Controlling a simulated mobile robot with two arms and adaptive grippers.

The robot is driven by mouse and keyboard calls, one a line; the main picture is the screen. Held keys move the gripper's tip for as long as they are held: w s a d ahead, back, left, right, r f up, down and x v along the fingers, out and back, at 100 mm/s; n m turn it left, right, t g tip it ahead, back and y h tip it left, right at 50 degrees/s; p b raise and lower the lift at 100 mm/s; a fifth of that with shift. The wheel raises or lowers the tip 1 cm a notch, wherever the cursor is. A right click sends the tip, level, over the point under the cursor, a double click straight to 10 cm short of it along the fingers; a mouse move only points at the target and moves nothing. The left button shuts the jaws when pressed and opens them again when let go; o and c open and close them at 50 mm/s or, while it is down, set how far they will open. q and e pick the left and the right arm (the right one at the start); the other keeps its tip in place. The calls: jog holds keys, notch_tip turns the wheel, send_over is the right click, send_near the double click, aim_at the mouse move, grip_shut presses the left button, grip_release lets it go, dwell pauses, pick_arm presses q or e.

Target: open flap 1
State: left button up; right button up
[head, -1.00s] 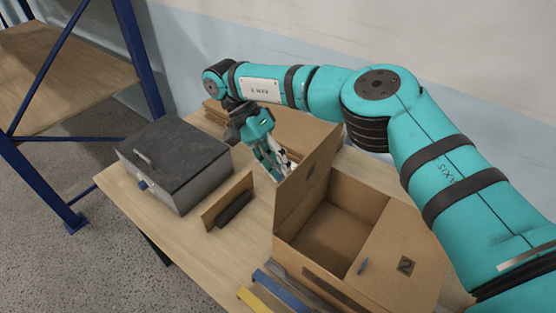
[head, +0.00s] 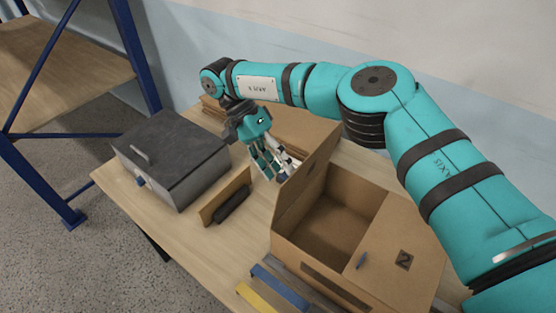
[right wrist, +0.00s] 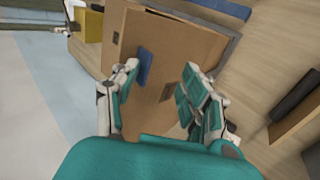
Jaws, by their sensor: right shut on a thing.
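The cardboard box (head: 300,253) stands open on the table. Flap 1 (head: 302,182) stands raised and tilted at its left side, with a dark mark on its face; flap 1 also shows in the right wrist view (right wrist: 185,45). Flap 2 (head: 400,245), marked 2 with a small blue tab, lies flat over the right part of the box. My right gripper (head: 276,174) is at the outer left side of flap 1, shut on it; its fingers (right wrist: 158,85) show over the flap in the right wrist view, near a blue tab (right wrist: 146,67). The exact contact is hard to see. My left gripper is not in view.
A grey case with a dark lid (head: 172,150) stands at the left. A small cardboard piece (head: 222,197) with a black bar (head: 232,205) lies between. Flat cardboard (head: 300,130) lies behind. Blue (head: 280,286) and yellow (head: 257,297) strips lie at the front.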

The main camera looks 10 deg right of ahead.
notch_tip(320, 180, up, 10)
dwell(0.5)
dwell(0.3)
